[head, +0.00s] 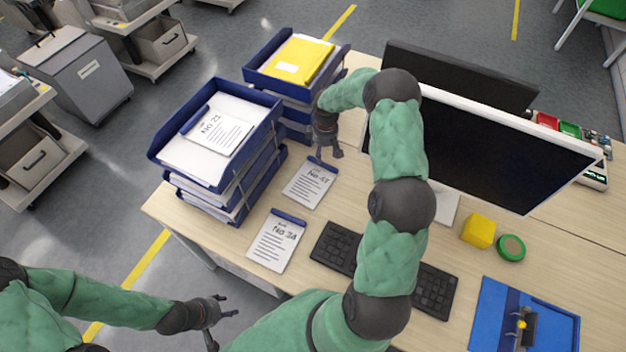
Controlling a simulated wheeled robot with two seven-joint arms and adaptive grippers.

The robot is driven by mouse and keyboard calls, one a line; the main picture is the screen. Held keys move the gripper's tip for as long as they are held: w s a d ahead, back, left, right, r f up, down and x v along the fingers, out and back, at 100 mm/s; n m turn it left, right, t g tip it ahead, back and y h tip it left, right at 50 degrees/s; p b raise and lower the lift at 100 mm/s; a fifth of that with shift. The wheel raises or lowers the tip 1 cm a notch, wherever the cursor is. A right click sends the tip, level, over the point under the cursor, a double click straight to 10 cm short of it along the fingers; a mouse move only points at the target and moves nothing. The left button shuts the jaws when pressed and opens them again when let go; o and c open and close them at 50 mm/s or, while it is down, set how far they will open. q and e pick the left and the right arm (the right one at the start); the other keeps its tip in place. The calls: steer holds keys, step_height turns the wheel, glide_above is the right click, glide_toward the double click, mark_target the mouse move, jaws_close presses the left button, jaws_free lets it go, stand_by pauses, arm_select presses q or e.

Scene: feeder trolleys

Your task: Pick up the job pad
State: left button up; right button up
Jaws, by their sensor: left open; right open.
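Three white job pads with blue top edges and handwritten numbers are in the head view. One job pad (309,185) lies on the desk by the tray stacks. A second job pad (275,243) lies nearer, left of the keyboard. A third job pad (217,130) lies on papers in the top tray of the left stack. My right gripper (329,155) is open and empty, just beyond the top edge of the first pad; its height above the desk is hard to tell. My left gripper (223,328) is open and empty, off the desk's near left side.
Blue tray stacks (185,176) stand at the desk's left; the back one holds a yellow folder (304,58). Grey trolleys (75,75) are behind left.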

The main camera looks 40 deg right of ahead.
mark_target(323, 162)
step_height(323, 162, down, 5)
steer(key=shift+a+r+b, duration=0.1)
steer(key=shift+b, duration=0.45)
jaws_close()
